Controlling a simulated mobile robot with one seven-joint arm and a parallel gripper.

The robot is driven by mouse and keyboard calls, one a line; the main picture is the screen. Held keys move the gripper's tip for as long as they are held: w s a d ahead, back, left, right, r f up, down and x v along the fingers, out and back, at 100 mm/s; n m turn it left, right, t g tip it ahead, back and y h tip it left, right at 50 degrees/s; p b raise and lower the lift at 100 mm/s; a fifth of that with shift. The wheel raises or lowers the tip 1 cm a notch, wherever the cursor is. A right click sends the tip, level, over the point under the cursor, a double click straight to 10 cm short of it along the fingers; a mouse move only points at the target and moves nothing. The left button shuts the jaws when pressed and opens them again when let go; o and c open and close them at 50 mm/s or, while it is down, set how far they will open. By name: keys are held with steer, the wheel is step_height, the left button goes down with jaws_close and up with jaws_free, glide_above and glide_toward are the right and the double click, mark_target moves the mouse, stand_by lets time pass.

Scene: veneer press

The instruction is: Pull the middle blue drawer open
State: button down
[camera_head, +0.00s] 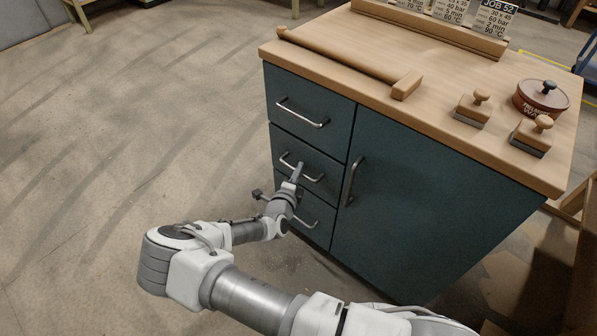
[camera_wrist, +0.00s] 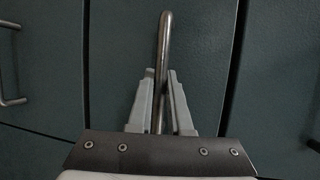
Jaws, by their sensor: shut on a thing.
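The middle blue drawer (camera_head: 318,163) is in the left column of the dark blue-green cabinet (camera_head: 420,205), between an upper and a lower drawer. Its front looks flush with the others. Its metal bar handle (camera_head: 310,177) runs across the front. My gripper (camera_head: 299,168) reaches the handle from the front. In the wrist view the handle (camera_wrist: 165,40) passes between the two pale fingers (camera_wrist: 160,100), which are shut on it. The handle's far end lies beyond the fingers; its near end is hidden by my gripper.
The top drawer (camera_head: 302,104) and its handle are above. The lower drawer (camera_head: 318,222) is partly hidden by my arm. A cabinet door with a vertical handle (camera_head: 355,180) is on the right. The wooden top holds a mallet (camera_head: 345,58), blocks and a round pot (camera_head: 541,98). Floor at left is clear.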

steer(key=s+a, duration=0.9)
steer(key=s, duration=0.3)
steer(key=s+a+p, duration=0.1)
steer(key=s+a, duration=0.9)
steer(key=s, duration=0.3)
steer(key=shift+w+a, duration=0.1)
steer(key=c, duration=0.8)
jaws_free()
steer(key=shift+c, duration=0.2)
steer(key=p+v, duration=0.3)
steer(key=v, duration=1.4)
steer(key=shift+s, duration=0.25)
steer(key=shift+a, duration=0.15)
